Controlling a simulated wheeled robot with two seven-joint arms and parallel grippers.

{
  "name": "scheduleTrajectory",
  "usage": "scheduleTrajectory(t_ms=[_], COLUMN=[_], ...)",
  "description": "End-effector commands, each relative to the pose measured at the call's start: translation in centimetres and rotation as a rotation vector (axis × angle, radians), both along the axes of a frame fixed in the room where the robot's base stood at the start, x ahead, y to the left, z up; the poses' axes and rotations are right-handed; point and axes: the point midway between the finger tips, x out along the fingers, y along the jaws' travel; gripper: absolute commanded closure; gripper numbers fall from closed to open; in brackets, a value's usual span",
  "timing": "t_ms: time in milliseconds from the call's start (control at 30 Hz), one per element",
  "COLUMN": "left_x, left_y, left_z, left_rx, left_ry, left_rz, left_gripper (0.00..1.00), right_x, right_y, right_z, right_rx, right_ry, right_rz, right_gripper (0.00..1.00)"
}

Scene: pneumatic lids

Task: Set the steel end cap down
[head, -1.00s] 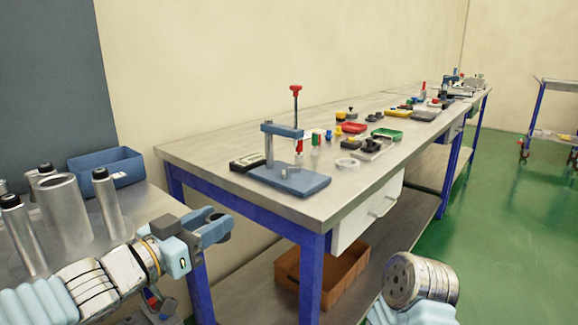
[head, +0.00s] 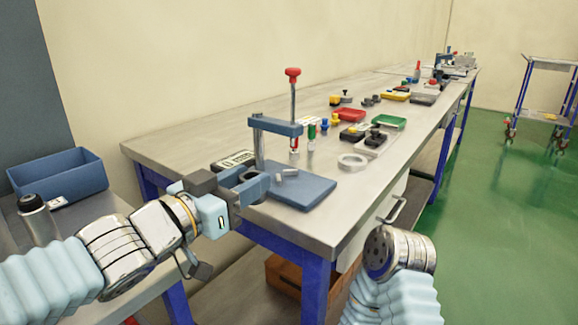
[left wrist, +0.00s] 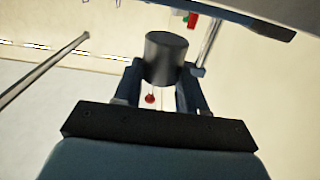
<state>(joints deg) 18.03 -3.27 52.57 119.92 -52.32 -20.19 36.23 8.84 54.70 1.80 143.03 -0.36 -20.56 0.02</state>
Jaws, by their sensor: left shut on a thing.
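My left gripper (head: 262,184) reaches over the front of the blue press base (head: 305,193) on the bench. In the left wrist view the gripper (left wrist: 162,82) is shut on the steel end cap (left wrist: 166,57), a short dark grey cylinder between its two fingers. In the head view a small grey piece, apparently the cap (head: 288,173), shows at the fingertips in front of the press column. Whether it touches the base cannot be told. Only a link of my right arm shows at lower right; its gripper is out of view.
The press's red-topped post (head: 293,100) and blue arm (head: 276,126) stand close behind the gripper. A white ring (head: 352,161), a red tray (head: 350,115) and a green tray (head: 388,122) lie to the right. A blue bin (head: 58,172) stands at left. The bench front right is clear.

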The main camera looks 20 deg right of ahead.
Motion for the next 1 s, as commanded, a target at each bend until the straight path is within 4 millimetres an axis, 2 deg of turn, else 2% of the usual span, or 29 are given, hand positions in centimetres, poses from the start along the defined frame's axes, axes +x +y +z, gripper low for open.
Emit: scheduleTrajectory(t_ms=[67,200,433,733,967,1000], left_x=[0.6,2.0,3.7,4.8,6.8,6.9], left_y=[-1.1,-3.3,-5.4,-6.5,-9.4,-9.3], left_z=[0.2,-0.5,-0.1,0.1,0.3,-0.5], left_rx=[-0.005,-0.006,0.000,-0.001,0.001,0.004], left_ry=[0.006,0.005,0.000,0.001,0.000,0.002], left_rz=[-0.009,-0.013,-0.009,-0.005,-0.007,-0.005], left_gripper=[1.00,1.00,1.00,1.00,1.00,1.00], right_x=[0.0,0.0,0.0,0.0,0.0,0.0], right_y=[0.0,0.0,-0.1,-0.1,-0.1,-0.1], right_z=[0.4,-2.0,-2.9,-2.6,-2.0,-2.0], right_rx=[0.000,-0.001,-0.002,-0.003,-0.002,-0.002], right_ry=[0.000,0.000,-0.001,-0.001,-0.001,-0.002], right_rz=[0.001,-0.001,-0.004,-0.004,-0.004,-0.003], right_gripper=[0.57,0.57,0.57,0.57,0.57,0.57])
